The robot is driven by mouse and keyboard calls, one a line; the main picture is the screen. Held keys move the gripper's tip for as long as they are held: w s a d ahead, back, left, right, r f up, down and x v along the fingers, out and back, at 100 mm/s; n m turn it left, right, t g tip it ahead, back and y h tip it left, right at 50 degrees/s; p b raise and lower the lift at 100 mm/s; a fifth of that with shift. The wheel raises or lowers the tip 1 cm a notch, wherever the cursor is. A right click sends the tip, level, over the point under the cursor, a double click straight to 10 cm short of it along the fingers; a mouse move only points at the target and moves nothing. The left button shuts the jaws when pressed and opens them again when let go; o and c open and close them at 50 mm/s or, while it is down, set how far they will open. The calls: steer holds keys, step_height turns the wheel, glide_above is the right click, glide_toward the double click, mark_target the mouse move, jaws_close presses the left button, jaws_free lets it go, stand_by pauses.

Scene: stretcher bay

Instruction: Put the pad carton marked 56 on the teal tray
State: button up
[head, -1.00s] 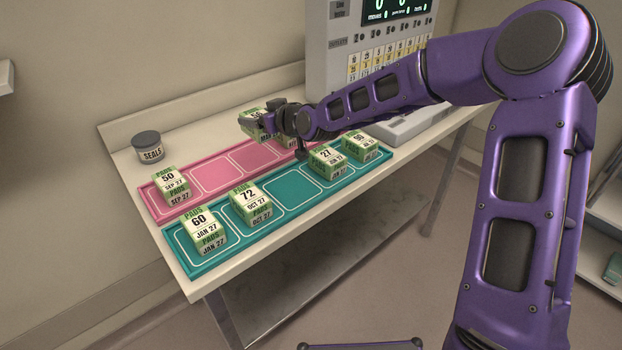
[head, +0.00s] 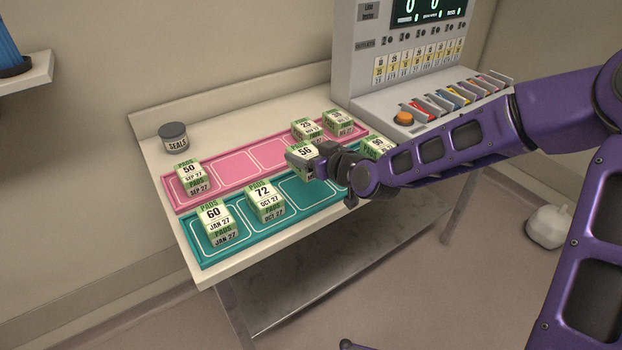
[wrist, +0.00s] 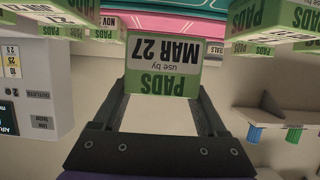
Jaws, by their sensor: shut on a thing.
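The green and white pad carton marked 56 (head: 304,151) is held in my gripper (head: 310,160), above the trays. In the wrist view the held carton (wrist: 162,62) shows a "MAR 27" label between the fingers (wrist: 162,98). The teal tray (head: 301,193) lies along the front of the table. It bears carton 60 (head: 215,225) at its left end, carton 72 (head: 265,200) beside that, and carton 90 (head: 377,147) at the right. A bare slot shows right of carton 72, below the held carton. My gripper and arm hide part of the tray's right half.
The pink tray (head: 239,167) behind bears carton 50 (head: 192,178) at left and cartons 25 (head: 306,129) and another (head: 338,123) at right, with bare slots between. A seals jar (head: 175,137) stands at the back left. A large console (head: 400,75) stands at the back right.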

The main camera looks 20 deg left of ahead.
steer(key=shift+f, duration=3.05)
steer(key=shift+f+b, duration=0.1)
steer(key=shift+b, duration=0.25)
steer(key=shift+f, duration=0.1)
steer(key=o, duration=1.5)
steer(key=shift+r, duration=0.3)
steer(key=p+v, duration=0.1)
steer(key=v, duration=1.1)
steer(key=shift+f, duration=0.1)
